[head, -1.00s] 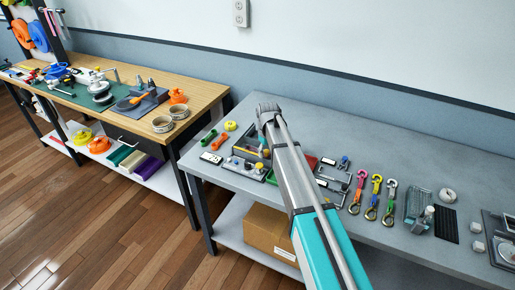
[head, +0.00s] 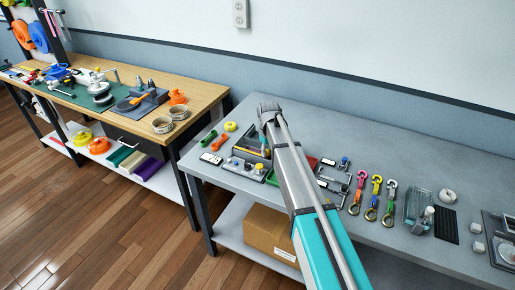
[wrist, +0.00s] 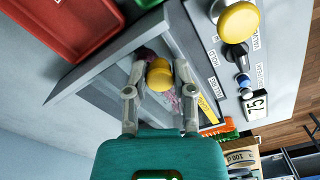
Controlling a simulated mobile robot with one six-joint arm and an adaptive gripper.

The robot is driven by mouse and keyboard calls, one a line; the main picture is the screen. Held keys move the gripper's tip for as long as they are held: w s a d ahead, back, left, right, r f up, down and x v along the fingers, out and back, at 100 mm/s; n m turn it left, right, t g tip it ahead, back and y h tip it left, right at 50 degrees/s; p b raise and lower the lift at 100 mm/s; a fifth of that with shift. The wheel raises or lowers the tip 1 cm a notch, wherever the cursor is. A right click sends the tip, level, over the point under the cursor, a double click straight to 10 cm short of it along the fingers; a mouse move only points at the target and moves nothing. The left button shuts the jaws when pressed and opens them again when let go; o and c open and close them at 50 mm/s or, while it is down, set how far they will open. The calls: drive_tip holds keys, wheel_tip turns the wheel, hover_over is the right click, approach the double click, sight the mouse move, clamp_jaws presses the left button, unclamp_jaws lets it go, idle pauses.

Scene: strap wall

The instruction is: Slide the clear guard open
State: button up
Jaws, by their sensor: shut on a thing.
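In the wrist view a grey frame with a recessed opening (wrist: 108,82) fills the middle. A round yellow knob (wrist: 159,76) stands over this opening, with a pinkish patterned thing partly visible behind it. My teal gripper (wrist: 161,80) has one finger on each side of the knob and is shut on it. The clear guard itself is hard to make out; I cannot trace its edges. In the head view the grey unit (head: 241,141) stands on the grey bench, and my arm hides part of it.
A control panel with a large yellow button (wrist: 239,24) and a black dial (wrist: 236,56) adjoins the frame. A red tray (wrist: 70,30) lies on its other side. In the head view hooks (head: 375,198) and a clear box (head: 417,205) lie further right on the bench.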

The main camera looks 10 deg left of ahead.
drive_tip(key=shift+w+d, duration=0.5)
drive_tip(key=shift+w, duration=0.95)
drive_tip(key=shift+w+d, duration=0.5)
drive_tip(key=shift+w, duration=0.95)
drive_tip(key=shift+w+d, duration=0.5)
drive_tip(key=shift+w, duration=0.95)
drive_tip(key=o, duration=0.6)
drive_tip(key=shift+c, duration=0.2)
drive_tip(key=shift+r, duration=0.1)
drive_tip(key=shift+r+p, duration=2.95)
drive_tip(key=shift+p, duration=0.1)
